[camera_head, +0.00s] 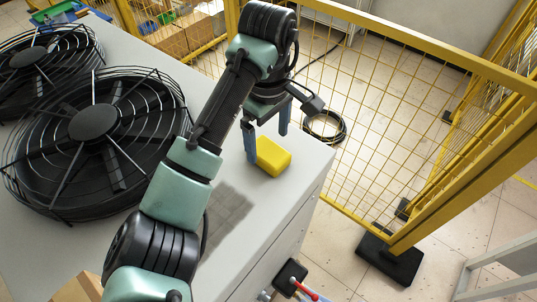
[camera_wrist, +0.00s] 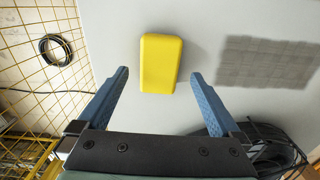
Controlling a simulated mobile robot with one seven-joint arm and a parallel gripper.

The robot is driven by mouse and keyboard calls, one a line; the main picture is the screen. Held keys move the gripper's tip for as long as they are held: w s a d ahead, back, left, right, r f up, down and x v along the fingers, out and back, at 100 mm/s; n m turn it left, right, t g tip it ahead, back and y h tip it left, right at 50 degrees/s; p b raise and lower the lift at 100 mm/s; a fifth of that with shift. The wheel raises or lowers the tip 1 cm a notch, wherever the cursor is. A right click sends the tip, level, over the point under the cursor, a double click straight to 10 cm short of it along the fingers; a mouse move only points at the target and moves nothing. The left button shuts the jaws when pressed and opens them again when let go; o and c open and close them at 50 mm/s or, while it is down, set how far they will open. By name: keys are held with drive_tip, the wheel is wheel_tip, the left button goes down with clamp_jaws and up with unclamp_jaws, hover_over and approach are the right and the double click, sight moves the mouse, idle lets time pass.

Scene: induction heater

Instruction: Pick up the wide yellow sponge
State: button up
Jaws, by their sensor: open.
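The wide yellow sponge (camera_head: 273,156) lies on the light grey top of a cabinet, near its right edge. In the wrist view the sponge (camera_wrist: 161,63) sits ahead of my gripper, roughly centred between the lines of the two blue fingers. My gripper (camera_head: 267,136) is open, and nothing is between its fingers in the wrist view (camera_wrist: 158,75). In the head view one finger stands beside the sponge's left end and the other is behind it. I cannot tell whether a finger touches the sponge.
Two black caged fans, the nearer (camera_head: 93,125) and the farther (camera_head: 30,58), rest on the cabinet top (camera_head: 299,158) to the left. A yellow mesh fence (camera_head: 385,110) stands beyond the right edge. A coiled black cable (camera_head: 325,126) lies on the floor behind it.

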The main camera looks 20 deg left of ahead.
sight(269, 151)
wheel_tip(269, 151, down, 2)
drive_tip(key=shift+d+f+b, duration=0.1)
drive_tip(key=shift+d+b, duration=0.05)
drive_tip(key=shift+b, duration=0.2)
drive_tip(key=shift+f+p, duration=0.25)
drive_tip(key=shift+p, duration=0.15)
drive_tip(key=shift+f, duration=0.7)
drive_tip(key=c, duration=1.4)
